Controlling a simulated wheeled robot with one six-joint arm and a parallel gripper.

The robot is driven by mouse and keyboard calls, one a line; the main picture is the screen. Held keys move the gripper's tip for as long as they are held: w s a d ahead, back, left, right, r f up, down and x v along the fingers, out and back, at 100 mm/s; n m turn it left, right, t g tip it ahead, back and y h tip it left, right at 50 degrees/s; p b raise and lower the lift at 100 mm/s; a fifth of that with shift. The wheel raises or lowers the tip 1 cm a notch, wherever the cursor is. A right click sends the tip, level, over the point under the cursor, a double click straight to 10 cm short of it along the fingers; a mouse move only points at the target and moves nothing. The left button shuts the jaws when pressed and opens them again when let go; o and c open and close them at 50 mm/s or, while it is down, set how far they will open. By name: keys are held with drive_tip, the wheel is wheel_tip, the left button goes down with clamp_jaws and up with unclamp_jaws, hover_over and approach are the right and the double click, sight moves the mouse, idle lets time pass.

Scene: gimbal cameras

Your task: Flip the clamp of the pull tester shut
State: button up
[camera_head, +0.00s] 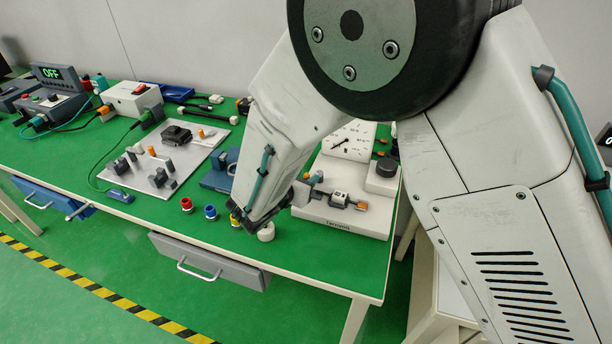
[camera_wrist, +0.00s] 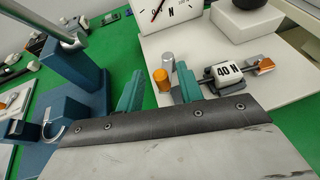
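The pull tester has a white base (camera_head: 320,212) on the right of the bench, with a dial (camera_head: 350,140) at its back. A block marked 40 N (camera_wrist: 228,73) sits on its rail, with an orange tip (camera_wrist: 265,64) at the right end. At the left end, a grey post and an orange-capped piece (camera_wrist: 161,79), apparently the clamp's lever, stand up. My gripper (camera_wrist: 157,92) is open, its teal fingers apart, with the orange piece in view just beyond the gap. I cannot tell if they touch. The clamp's lower part is hidden behind the right finger.
A blue fixture (camera_wrist: 85,75) stands close on the left of my gripper. A dark round knob (camera_head: 386,167) rises from the tester's right side. Small red (camera_head: 186,204) and blue (camera_head: 210,211) pieces stand at the bench's front edge. A grey drawer (camera_head: 210,262) sticks out below.

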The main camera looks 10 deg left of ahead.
drive_tip(key=shift+x, duration=0.8)
clamp_jaws()
drive_tip(key=shift+d, duration=0.1)
drive_tip(key=shift+s+d+n+t+y, duration=0.15)
drive_tip(key=shift+d+n+y, duration=0.15)
drive_tip(key=shift+n+y, duration=0.55)
drive_tip(key=shift+s+d+n+t+y, duration=0.1)
drive_tip(key=shift+d+n+y, duration=0.2)
drive_tip(key=shift+n+y, duration=0.55)
drive_tip(key=shift+s+d+n+t+y, duration=0.15)
drive_tip(key=shift+d+n+y, duration=0.15)
drive_tip(key=shift+n+y, duration=0.5)
drive_tip(key=shift+w, duration=0.1)
unclamp_jaws()
